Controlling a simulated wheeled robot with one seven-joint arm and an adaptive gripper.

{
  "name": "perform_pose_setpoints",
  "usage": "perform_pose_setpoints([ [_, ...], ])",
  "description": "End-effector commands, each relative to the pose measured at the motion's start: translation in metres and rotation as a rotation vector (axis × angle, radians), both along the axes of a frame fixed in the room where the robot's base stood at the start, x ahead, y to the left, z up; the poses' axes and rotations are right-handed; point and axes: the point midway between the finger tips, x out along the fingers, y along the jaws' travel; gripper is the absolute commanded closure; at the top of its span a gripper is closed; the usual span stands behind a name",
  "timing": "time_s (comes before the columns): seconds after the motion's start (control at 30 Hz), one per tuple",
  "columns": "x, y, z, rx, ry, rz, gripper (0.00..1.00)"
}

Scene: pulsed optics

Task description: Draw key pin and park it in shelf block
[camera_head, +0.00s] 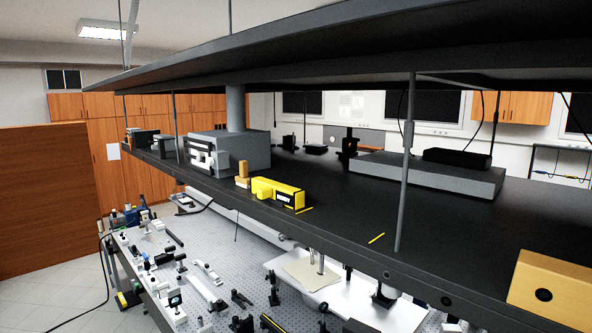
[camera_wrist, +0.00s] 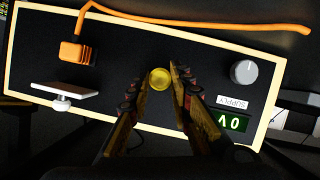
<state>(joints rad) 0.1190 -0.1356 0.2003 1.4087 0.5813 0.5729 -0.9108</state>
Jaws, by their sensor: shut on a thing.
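In the wrist view, a round yellow-gold head (camera_wrist: 160,78), which looks like the key pin, sits between the fingertips of my gripper (camera_wrist: 158,80). The fingers are shut on it, in front of a black panel (camera_wrist: 115,88) with a cream rim. The pin's shaft is hidden, so I cannot tell how far it sits in the panel. My gripper is out of sight in the head view. There, a tan block (camera_head: 560,280) with a dark round hole is at the lower right of the black shelf (camera_head: 340,215); I cannot tell whether it is the shelf block.
The panel carries an orange plug and cable (camera_wrist: 75,50), a white lever (camera_wrist: 65,90), a grey knob (camera_wrist: 243,72) and a green display (camera_wrist: 233,121). On the shelf are a yellow-black box (camera_head: 278,192) and a grey unit (camera_head: 240,150). A thin post (camera_head: 405,170) rises from it.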

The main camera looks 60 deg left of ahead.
Motion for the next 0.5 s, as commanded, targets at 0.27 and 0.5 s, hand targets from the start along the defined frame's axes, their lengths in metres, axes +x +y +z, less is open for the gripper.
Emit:
perform_pose_setpoints([
  [0.27, -0.011, -0.004, -0.002, 0.000, 0.000, -0.001, 1.00],
  [0.5, -0.022, -0.007, -0.001, 0.000, -0.001, -0.001, 1.00],
])
